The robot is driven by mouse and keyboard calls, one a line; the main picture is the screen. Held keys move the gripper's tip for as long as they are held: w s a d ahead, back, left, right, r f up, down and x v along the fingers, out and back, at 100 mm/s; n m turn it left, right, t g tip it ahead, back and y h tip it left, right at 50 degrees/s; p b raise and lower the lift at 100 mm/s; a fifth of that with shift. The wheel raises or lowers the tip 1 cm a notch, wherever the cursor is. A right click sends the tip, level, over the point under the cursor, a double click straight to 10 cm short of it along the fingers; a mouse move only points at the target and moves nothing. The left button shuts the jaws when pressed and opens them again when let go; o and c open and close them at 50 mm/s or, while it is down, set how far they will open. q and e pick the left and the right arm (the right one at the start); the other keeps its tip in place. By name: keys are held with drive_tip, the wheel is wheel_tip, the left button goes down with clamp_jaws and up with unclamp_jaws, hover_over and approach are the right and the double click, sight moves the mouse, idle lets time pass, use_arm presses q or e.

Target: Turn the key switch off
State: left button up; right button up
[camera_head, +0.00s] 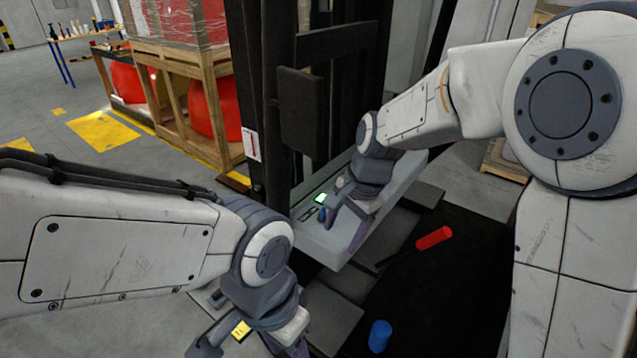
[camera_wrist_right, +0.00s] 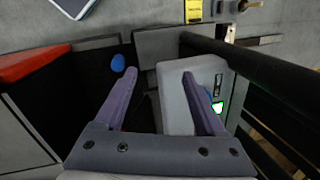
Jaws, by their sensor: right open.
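I cannot identify the key switch for certain. In the right wrist view, a small metal knob-like part (camera_wrist_right: 246,5) sits at the top edge beside a yellow label (camera_wrist_right: 194,11); it may be the key switch. The yellow label also shows in the head view (camera_head: 241,330), between the fingers of my left gripper (camera_head: 248,345). That gripper looks spread open, its tips partly cut off below. My right gripper (camera_head: 344,230) is open and empty beside the pale console (camera_head: 325,247) with a lit green screen (camera_head: 320,199). Its fingers (camera_wrist_right: 158,76) also show apart in the wrist view.
A red handle (camera_head: 434,238) and a blue cylinder (camera_head: 380,335) stand right of the console. A dark mast (camera_head: 262,100) rises behind it. Wooden crates with red contents (camera_head: 210,110) and a table (camera_head: 85,35) are at the back left.

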drive_tip(key=w+d+r+m+p, duration=0.1)
drive_tip(key=w+d+m+p, duration=0.1)
drive_tip(key=w+d+m, duration=0.45)
drive_tip(key=m+y, duration=0.2)
drive_tip(key=m, duration=0.4)
approach(323, 208)
use_arm(q)
wheel_tip(323, 208, up, 6)
drive_tip(key=p, duration=0.2)
use_arm(e)
drive_tip(key=shift+t, duration=0.3)
drive_tip(key=x, duration=1)
drive_tip(key=shift+s+f, duration=0.15)
drive_tip(key=shift+f, duration=0.05)
clamp_jaws()
